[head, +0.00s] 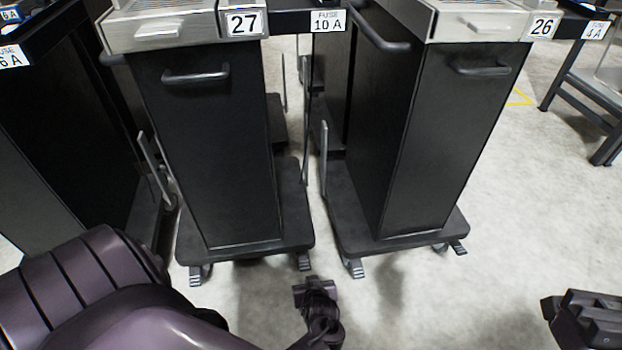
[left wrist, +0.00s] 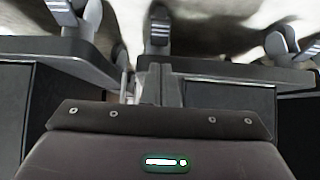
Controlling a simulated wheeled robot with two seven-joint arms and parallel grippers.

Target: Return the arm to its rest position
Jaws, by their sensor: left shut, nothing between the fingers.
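My left arm comes in from the lower left in the head view, its purple links filling that corner. Its gripper (head: 315,292) is low over the pale floor, in front of the gap between the two dispenser carts, shut and empty. In the left wrist view the gripper (left wrist: 162,84) shows partly above the dark wrist plate, with cart bases and casters beyond. A dark part of my right gripper (head: 588,318) shows at the lower right edge; its fingers cannot be made out clearly.
Dispenser cart 27 (head: 215,150) and dispenser cart 26 (head: 440,140) stand side by side on wheeled bases, with handles on their fronts. Another dark cart (head: 65,120) stands at the left. The pale floor (head: 480,290) is clear at the lower right. A dark-legged stand (head: 590,90) is at the far right.

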